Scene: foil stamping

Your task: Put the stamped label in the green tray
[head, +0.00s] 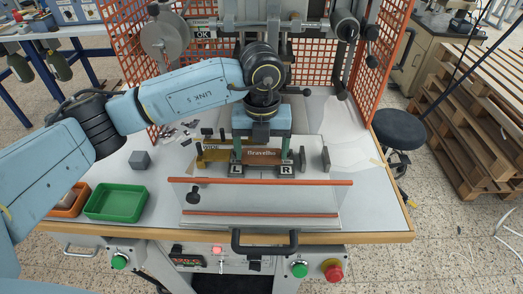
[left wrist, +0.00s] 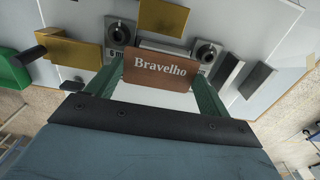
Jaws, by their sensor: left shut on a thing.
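The stamped label (left wrist: 160,72) is a brown plate with "Bravelho" in pale letters; it also shows in the head view (head: 262,155). My left gripper (head: 262,158) is shut on it, with a green finger at each side of the label in the left wrist view. The gripper is over the machine's bed, between the L and R blocks. Whether the label touches the bed is unclear. The green tray (head: 117,203) is at the left front of the table and looks empty. My right gripper is not in view.
A clear guard with orange bars (head: 260,183) stands in front of the gripper. An orange tray (head: 70,202) adjoins the green one. A grey cube (head: 140,160) sits behind the trays. Orange mesh panels (head: 125,45) flank the press.

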